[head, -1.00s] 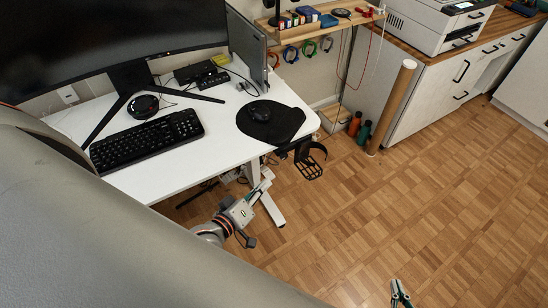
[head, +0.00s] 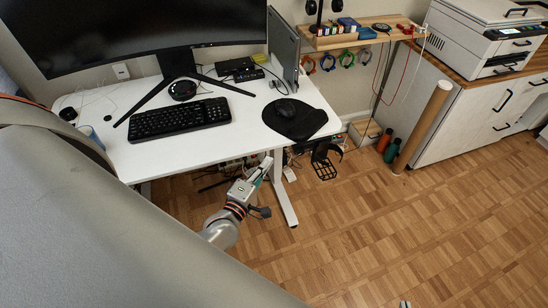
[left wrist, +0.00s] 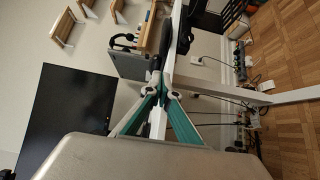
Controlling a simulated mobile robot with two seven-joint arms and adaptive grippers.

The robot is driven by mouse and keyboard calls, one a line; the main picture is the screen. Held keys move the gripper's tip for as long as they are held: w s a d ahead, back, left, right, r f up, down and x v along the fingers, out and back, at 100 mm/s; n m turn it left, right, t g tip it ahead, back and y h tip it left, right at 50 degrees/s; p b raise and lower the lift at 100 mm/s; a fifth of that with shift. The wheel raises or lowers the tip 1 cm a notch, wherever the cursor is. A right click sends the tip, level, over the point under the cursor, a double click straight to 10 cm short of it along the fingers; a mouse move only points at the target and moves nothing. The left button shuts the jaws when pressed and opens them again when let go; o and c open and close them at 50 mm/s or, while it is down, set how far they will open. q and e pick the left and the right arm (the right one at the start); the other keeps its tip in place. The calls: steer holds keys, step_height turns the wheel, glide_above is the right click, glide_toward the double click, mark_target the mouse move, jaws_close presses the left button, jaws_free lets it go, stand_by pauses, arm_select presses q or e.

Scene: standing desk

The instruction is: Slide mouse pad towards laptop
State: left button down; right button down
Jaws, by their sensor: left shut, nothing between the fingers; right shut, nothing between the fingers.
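The black mouse pad (head: 311,124) lies at the right end of the white desk, its wrist-rest end by the front right corner. A black mouse (head: 286,107) sits on it. The grey laptop (head: 284,52) stands on edge behind the pad, right of the monitor. My left gripper (head: 266,165) is shut and empty, in front of the desk's front edge and below-left of the pad. In the left wrist view its teal fingers (left wrist: 160,88) meet at the tips; the laptop (left wrist: 128,66) is beyond them. My right gripper (head: 404,304) is shut, barely showing at the bottom edge.
A keyboard (head: 180,119) and the large monitor (head: 140,35) take up the desk's left and back. A black cup holder (head: 325,163) hangs at the desk's right corner. A cardboard tube (head: 423,125) and bottles stand further right. The floor in front is clear.

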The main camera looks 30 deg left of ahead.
arm_select(q)
glide_toward(299, 140)
steer(key=w+a, duration=0.1)
steer(key=a, duration=0.1)
steer(key=w+a, duration=0.2)
steer(key=a, duration=0.1)
steer(key=shift+w, duration=0.25)
steer(key=w+d, duration=0.2)
steer(key=shift+w+r, duration=0.1)
steer(key=shift+w, duration=0.2)
steer(key=shift+w+d, duration=0.3)
steer(key=shift+d, duration=0.05)
steer(key=shift+w+d, duration=0.95)
steer(key=shift+w, duration=0.15)
steer(key=shift+s, duration=0.1)
steer(key=shift+a, duration=0.15)
